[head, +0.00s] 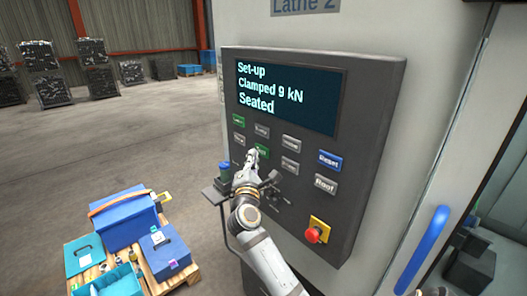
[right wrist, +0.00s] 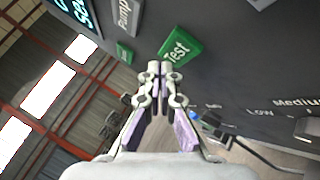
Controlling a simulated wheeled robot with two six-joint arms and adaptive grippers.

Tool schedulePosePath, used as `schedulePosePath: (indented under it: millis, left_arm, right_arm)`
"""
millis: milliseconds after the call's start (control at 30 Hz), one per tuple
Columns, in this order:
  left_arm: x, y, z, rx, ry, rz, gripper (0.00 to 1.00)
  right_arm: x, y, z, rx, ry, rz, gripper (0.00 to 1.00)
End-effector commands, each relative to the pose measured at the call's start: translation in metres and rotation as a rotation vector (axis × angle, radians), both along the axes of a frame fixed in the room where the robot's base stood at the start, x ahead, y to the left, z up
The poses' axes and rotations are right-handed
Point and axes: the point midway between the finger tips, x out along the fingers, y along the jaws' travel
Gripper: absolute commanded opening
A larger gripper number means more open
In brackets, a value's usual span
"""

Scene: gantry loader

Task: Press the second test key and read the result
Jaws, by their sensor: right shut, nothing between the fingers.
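The dark control panel (head: 370,90) carries a screen (head: 288,95) that reads "Set-up", "Clamped 9 kN", "Seated". A green key (head: 262,151) sits in the lower row, partly behind my right gripper (head: 252,155). In the right wrist view a green key (right wrist: 181,46) is labelled "Test", just beyond the fingertips. A smaller green key (right wrist: 124,53) shows to its left; its label is unreadable there. My right gripper (right wrist: 160,68) is shut and empty, its tips close to the Test key. I cannot tell whether they touch it. My left gripper is out of view.
Grey keys (head: 291,144), a blue Reset key (head: 330,160) and a red stop button (head: 314,235) are on the panel. A small shelf (head: 212,195) with a blue item (head: 224,170) juts out at its left. A pallet (head: 187,278) with blue boxes stands lower left.

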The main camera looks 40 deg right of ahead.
Motion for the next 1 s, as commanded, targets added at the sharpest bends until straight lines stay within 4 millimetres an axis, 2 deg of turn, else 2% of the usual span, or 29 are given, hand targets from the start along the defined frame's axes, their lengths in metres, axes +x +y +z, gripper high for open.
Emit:
schedulePosePath:
  millis: [1000]
  left_arm:
    - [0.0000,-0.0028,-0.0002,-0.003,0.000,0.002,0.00]
  right_arm:
    - [0.0000,0.0000,0.0000,0.000,0.000,0.000,0.00]
